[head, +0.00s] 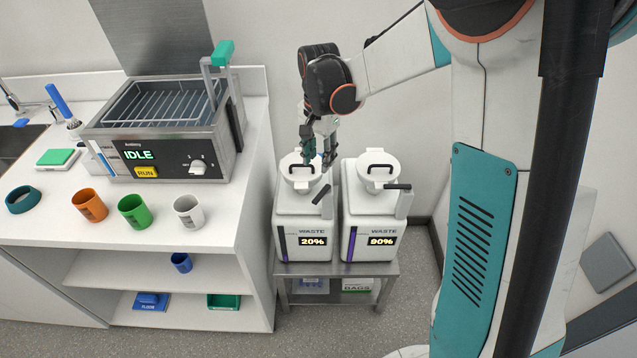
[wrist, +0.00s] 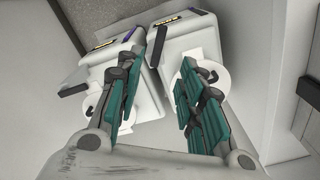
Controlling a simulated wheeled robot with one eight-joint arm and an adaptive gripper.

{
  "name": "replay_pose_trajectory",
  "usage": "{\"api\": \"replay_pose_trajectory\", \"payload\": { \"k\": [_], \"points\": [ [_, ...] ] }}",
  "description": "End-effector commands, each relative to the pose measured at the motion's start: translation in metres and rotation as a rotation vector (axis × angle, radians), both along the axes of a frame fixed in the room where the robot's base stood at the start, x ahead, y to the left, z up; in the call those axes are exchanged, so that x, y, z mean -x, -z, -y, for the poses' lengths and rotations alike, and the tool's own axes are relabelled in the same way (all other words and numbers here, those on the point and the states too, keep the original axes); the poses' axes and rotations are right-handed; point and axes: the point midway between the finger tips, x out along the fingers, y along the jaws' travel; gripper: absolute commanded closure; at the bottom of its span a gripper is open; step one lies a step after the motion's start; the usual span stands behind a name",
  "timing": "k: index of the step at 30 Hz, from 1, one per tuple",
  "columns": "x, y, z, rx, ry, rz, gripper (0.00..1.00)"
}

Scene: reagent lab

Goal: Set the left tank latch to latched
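The left waste tank (head: 290,232) is white with a display reading 20%. Its black latch lever (head: 321,195) sits at the tank's right front and is tilted; it also shows in the wrist view (wrist: 154,55). The right waste tank (head: 370,222) reads 80%, and its black latch lever (head: 398,187) lies nearly level. My gripper (head: 319,162) is open and empty over the right part of the left tank's lid, above and behind the latch. In the wrist view, the latch shows between the fingers, near the left fingertip. Contact cannot be told.
Both tanks stand close together on a metal stand (head: 337,269). The left tank's round lid (head: 297,180) has a black handle. A white counter (head: 225,232) on the left carries a heating bath (head: 165,135) and several cups. A wall stands behind the tanks.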

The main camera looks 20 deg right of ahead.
Motion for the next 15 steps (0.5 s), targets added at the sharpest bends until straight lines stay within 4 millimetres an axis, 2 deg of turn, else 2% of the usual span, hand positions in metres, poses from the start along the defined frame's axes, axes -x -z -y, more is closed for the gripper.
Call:
{"api": "replay_pose_trajectory", "payload": {
  "k": [5, 15],
  "points": [
    [0.000, 0.024, 0.000, 0.000, 0.000, 0.000, 0.65],
    [0.000, 0.090, 0.000, -0.001, -0.001, -0.001, 0.65]
  ]
}}
